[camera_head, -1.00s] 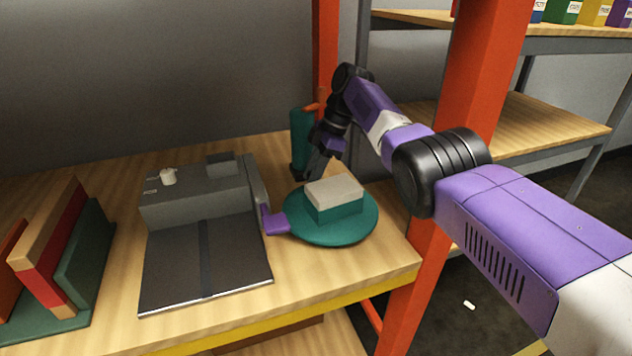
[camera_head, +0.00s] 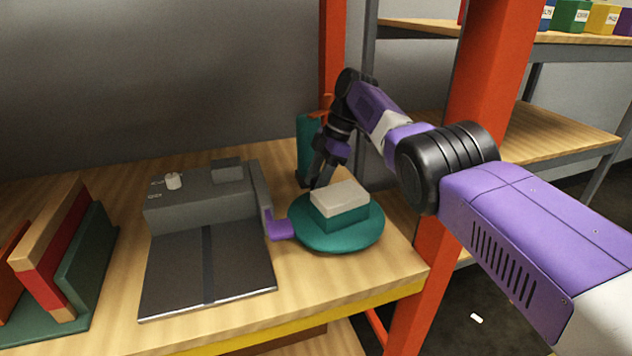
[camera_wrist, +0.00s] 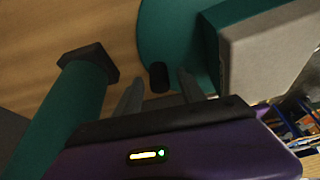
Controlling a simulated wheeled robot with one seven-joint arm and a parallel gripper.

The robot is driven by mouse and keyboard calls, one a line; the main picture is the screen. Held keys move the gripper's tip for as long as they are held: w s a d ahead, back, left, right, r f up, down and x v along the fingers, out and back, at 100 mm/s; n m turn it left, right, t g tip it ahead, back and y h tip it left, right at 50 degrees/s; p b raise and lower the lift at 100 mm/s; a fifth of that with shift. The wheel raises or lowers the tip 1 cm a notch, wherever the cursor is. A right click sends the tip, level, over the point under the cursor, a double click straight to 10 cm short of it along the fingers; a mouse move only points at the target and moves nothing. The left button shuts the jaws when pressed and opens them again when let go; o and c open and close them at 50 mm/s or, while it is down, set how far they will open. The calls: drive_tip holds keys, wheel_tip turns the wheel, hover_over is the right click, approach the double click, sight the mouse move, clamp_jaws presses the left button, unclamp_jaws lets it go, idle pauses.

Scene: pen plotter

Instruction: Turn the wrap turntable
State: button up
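The wrap turntable (camera_head: 310,238) is a round teal disc near the right end of the wooden bench. A box with a teal side and pale grey top (camera_head: 341,198) sits on it. A purple tab (camera_head: 279,229) lies at its left edge. My gripper (camera_head: 315,183) points down at the turntable's back edge. In the wrist view the disc (camera_wrist: 158,35) lies ahead. A short dark peg (camera_wrist: 158,77) stands at its rim, seen between the two parted fingers of my gripper (camera_wrist: 160,90). I cannot tell whether the fingers touch the peg.
A teal upright cylinder (camera_head: 306,140) stands just behind and left of my gripper; the wrist view shows its dark foot (camera_wrist: 88,62). A grey machine with a dark bed (camera_head: 208,265) is left of the turntable. An orange post (camera_head: 482,75) rises at the right.

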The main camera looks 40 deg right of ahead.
drive_tip(key=p+v, duration=0.3)
drive_tip(key=v, duration=0.2)
drive_tip(key=shift+r, duration=0.45)
drive_tip(key=shift+s+d+r+p, duration=0.25)
drive_tip(key=shift+d+r+p, duration=0.2)
drive_tip(key=shift+r+p, duration=0.25)
drive_tip(key=shift+w, duration=0.1)
